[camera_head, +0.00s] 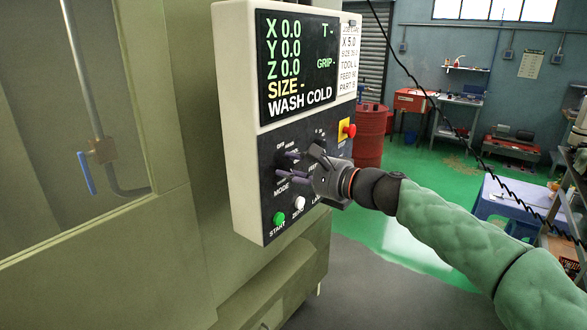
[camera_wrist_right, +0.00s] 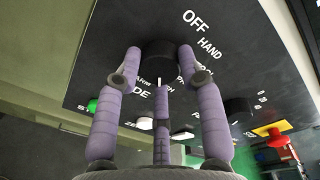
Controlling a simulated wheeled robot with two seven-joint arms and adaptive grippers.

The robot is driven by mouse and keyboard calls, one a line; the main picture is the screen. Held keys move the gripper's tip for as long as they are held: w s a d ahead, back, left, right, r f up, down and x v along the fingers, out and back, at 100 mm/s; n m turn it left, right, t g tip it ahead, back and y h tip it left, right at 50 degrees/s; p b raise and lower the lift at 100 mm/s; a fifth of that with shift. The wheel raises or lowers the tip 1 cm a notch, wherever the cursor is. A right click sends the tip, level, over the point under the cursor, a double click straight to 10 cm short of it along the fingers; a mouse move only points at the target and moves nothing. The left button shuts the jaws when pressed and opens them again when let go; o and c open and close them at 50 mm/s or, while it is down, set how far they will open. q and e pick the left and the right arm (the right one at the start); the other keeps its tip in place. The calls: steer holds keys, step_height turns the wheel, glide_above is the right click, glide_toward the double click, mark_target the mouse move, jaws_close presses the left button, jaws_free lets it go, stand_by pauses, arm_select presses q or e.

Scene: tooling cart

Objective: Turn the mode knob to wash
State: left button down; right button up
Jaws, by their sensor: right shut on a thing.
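The black mode knob (camera_wrist_right: 158,56) sits on the dark control panel (camera_head: 263,152) under the screen. My right gripper (camera_head: 284,166) reaches the panel from the right, its purple fingers pointing at it. In the right wrist view its fingers (camera_wrist_right: 158,62) are closed around the knob, one on each side, with a third finger below. A white line shows on the knob, pointing down toward the MODE lettering. OFF and HAND are readable near the knob; other labels are partly hidden. The screen (camera_head: 297,68) reads WASH COLD in its bottom line. My left gripper is out of view.
A green START button (camera_head: 278,218) and a white button (camera_head: 299,203) lie below the gripper. A red emergency button (camera_head: 349,130) on yellow is at the panel's right. A black cable (camera_head: 405,65) hangs to the right. The floor behind is open.

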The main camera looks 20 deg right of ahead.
steer(key=shift+d+r, duration=0.1)
steer(key=o, duration=1.1)
steer(key=shift+o, duration=0.2)
steer(key=v, duration=1.2)
